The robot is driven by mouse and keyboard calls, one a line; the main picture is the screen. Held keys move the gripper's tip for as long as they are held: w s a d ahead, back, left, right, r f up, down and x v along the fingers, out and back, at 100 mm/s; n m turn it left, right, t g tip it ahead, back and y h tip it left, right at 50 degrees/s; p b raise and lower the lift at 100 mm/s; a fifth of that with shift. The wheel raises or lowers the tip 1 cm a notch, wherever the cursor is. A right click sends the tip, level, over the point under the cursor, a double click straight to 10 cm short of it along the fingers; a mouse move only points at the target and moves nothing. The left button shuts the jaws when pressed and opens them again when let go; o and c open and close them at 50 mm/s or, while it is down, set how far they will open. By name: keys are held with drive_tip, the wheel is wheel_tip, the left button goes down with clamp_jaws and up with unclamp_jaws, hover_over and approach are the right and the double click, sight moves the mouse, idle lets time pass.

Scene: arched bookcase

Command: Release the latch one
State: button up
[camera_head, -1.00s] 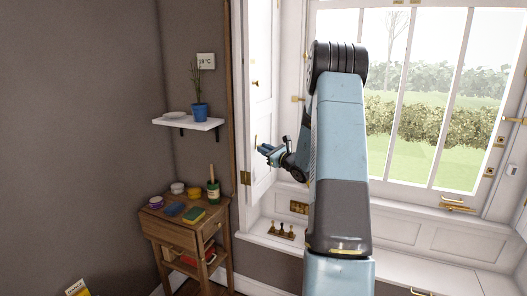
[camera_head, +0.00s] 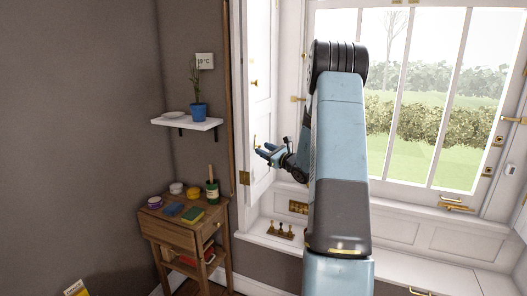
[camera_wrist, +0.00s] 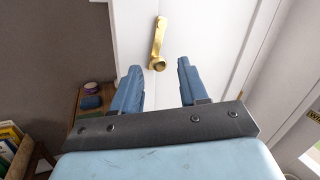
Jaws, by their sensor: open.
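A brass lever handle (camera_wrist: 158,45) is on a white panel in the wrist view, upright with a round knob at its lower end. It lies just beyond and between my fingertips. My gripper (camera_wrist: 160,66) is open, with its two blue fingers apart and nothing between them; they do not visibly hold the handle. In the head view my gripper (camera_head: 262,151) points left at the white shutter panel (camera_head: 262,107), with a small brass fitting (camera_head: 254,140) close to its tips. No label shows which fitting is latch one.
A wooden side table (camera_head: 178,228) with small items stands at the lower left, below a white wall shelf (camera_head: 187,124) with a potted plant (camera_head: 198,108). The window (camera_head: 430,150) with brass fittings and a white sill (camera_head: 265,236) are at the right.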

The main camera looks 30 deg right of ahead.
drive_tip(key=v, duration=1.3)
drive_tip(key=s+a+r+n+g+y, duration=0.1)
drive_tip(key=a+r+n+g+y, duration=0.25)
drive_tip(key=a, duration=0.45)
drive_tip(key=s+a+r+n+g+y, duration=0.25)
drive_tip(key=a+n, duration=0.25)
drive_tip(key=a, duration=0.3)
drive_tip(key=s+a+r+n+g, duration=0.3)
drive_tip(key=s+a+n+g, duration=0.5)
drive_tip(key=a, duration=0.5)
drive_tip(key=s+a+n+g+h, duration=0.1)
drive_tip(key=s+a+n+h, duration=0.15)
drive_tip(key=s, duration=0.25)
drive_tip(key=s+a+n+g+h, duration=0.1)
drive_tip(key=s+n+h, duration=0.15)
drive_tip(key=s, duration=0.35)
drive_tip(key=s+d+r+n+t+h, duration=0.3)
drive_tip(key=s+n+h, duration=0.3)
drive_tip(key=s+n, duration=0.2)
drive_tip(key=shift+s+d+r, duration=0.3)
drive_tip(key=shift+s+r, duration=0.45)
drive_tip(key=shift+s, duration=0.05)
